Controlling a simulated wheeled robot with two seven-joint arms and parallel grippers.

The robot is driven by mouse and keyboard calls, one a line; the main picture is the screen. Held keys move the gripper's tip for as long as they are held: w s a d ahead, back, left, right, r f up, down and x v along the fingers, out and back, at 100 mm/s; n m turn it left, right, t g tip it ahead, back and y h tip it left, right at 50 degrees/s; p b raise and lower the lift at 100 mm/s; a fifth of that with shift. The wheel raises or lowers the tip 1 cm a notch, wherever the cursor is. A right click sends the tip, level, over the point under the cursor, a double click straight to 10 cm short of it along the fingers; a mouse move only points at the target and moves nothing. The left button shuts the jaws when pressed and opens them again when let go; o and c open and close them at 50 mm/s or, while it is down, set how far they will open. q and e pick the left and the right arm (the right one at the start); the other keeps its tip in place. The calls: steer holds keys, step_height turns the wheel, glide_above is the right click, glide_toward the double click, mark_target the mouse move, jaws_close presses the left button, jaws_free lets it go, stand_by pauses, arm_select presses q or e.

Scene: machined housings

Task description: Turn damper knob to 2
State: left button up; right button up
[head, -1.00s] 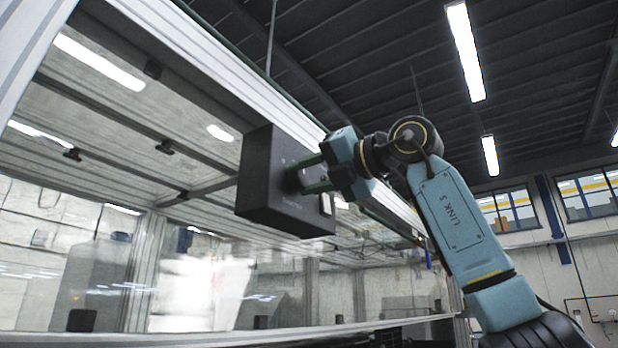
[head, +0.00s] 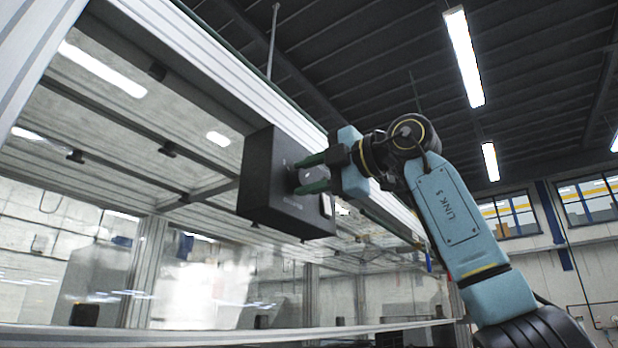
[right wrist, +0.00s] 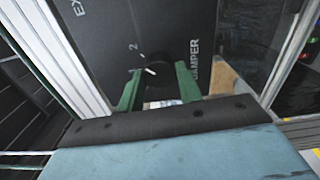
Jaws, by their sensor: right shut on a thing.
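A black control box (head: 262,185) hangs from the aluminium frame in the head view. Its dark round damper knob (right wrist: 155,64) shows in the right wrist view, with a white line on it. A printed 2 (right wrist: 133,47) and a short white tick stand near the knob, and the word DAMPER (right wrist: 194,60) runs along one side. My right gripper (head: 303,176) has its green fingers on either side of the knob, shut on it; the fingers also show in the right wrist view (right wrist: 156,82). The fingers partly hide the knob in the head view. My left gripper is not in view.
The aluminium frame beam (head: 215,60) runs diagonally above and behind the box. Clear panels and a lower rail (head: 200,335) enclose the space at left. Another label, partly cut off, starts with EX on the box.

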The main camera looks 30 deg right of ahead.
steer(key=shift+m, duration=0.5)
steer(key=o, duration=1)
steer(key=b+v, duration=0.3)
steer(key=v, duration=1)
steer(key=shift+s, duration=0.25)
steer(key=shift+d, duration=0.2)
